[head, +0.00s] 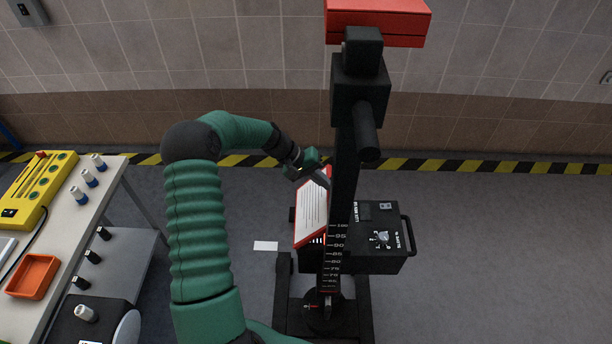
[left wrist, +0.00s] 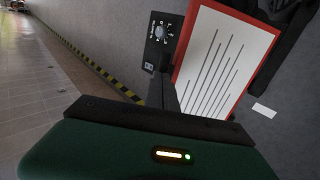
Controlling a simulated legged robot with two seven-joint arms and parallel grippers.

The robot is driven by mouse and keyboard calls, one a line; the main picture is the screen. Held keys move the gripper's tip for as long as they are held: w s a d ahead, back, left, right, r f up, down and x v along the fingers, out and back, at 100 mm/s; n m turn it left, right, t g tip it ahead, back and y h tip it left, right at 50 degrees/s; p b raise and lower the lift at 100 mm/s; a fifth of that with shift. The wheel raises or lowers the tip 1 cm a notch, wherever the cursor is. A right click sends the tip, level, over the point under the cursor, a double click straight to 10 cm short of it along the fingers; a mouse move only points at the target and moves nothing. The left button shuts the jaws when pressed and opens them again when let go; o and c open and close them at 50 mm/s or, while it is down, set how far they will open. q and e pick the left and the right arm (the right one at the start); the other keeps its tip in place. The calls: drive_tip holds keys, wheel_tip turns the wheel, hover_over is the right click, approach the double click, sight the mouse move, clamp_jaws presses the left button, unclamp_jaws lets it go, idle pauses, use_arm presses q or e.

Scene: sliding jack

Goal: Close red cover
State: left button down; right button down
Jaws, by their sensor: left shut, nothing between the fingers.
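The red cover (head: 313,212) is a red-edged panel with a white lined face. In the head view it stands tilted up on the left side of the black box (head: 385,240), behind the jack's post. It also shows large in the left wrist view (left wrist: 222,60), beside the box's dial face. My left gripper (head: 318,176) is shut and empty at the cover's upper edge. I cannot tell whether it touches the cover. The post hides part of the cover and of the box. My right gripper is not in view.
The black jack post (head: 346,170) with its scale rises beside the cover, with a red block (head: 378,20) on top. A table (head: 88,210) with a yellow case (head: 38,190) and an orange tray (head: 33,276) stands at the left. Floor to the right is clear.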

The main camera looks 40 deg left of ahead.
use_arm(q)
drive_tip(key=shift+w+d+f+g+y+b, duration=0.4)
drive_tip(key=shift+w+d+f+b, duration=0.9)
drive_tip(key=shift+f, duration=1.25)
drive_tip(key=shift+w+d+f+g+y+b, duration=0.35)
drive_tip(key=shift+w+d+f+b, duration=0.45)
drive_tip(key=shift+w+d+f, duration=1.1)
drive_tip(key=shift+w+d+f+g+y+b, duration=0.35)
drive_tip(key=shift+w+d+f+b, duration=1.05)
drive_tip(key=shift+f, duration=1.8)
drive_tip(key=shift+s+d+p, duration=0.35)
drive_tip(key=shift+s, duration=0.05)
drive_tip(key=shift+r, duration=0.1)
